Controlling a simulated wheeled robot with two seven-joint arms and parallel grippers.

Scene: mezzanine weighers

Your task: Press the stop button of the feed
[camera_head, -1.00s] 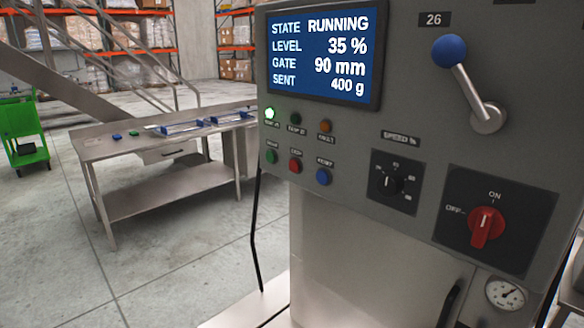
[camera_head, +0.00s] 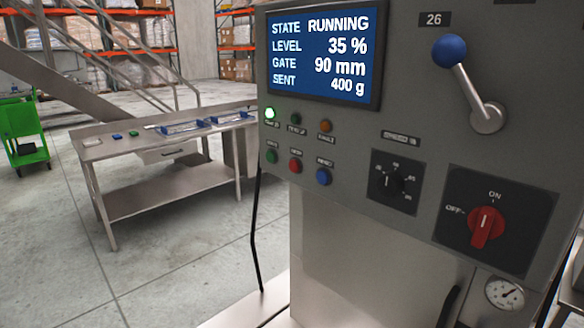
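The grey control panel (camera_head: 400,125) of the feed fills the right half of the head view. Its blue screen (camera_head: 322,52) reads STATE RUNNING, LEVEL 35 %, GATE 90 mm, SENT 400 g. Below the screen is a row of lamps; the green lamp (camera_head: 270,113) at the left is lit. Under the lamps is a row of buttons: a green button (camera_head: 271,156), a red button (camera_head: 295,166) in the middle, and a blue button (camera_head: 323,176). Their small labels are too blurred to read. Neither of my grippers is in view.
The panel also bears a dial (camera_head: 390,182), a red rotary switch (camera_head: 486,227) pointing to ON, and a blue-knobbed lever (camera_head: 450,50). A pressure gauge (camera_head: 505,293) sits below. A steel table (camera_head: 160,185) and a green cart (camera_head: 22,135) stand at the left.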

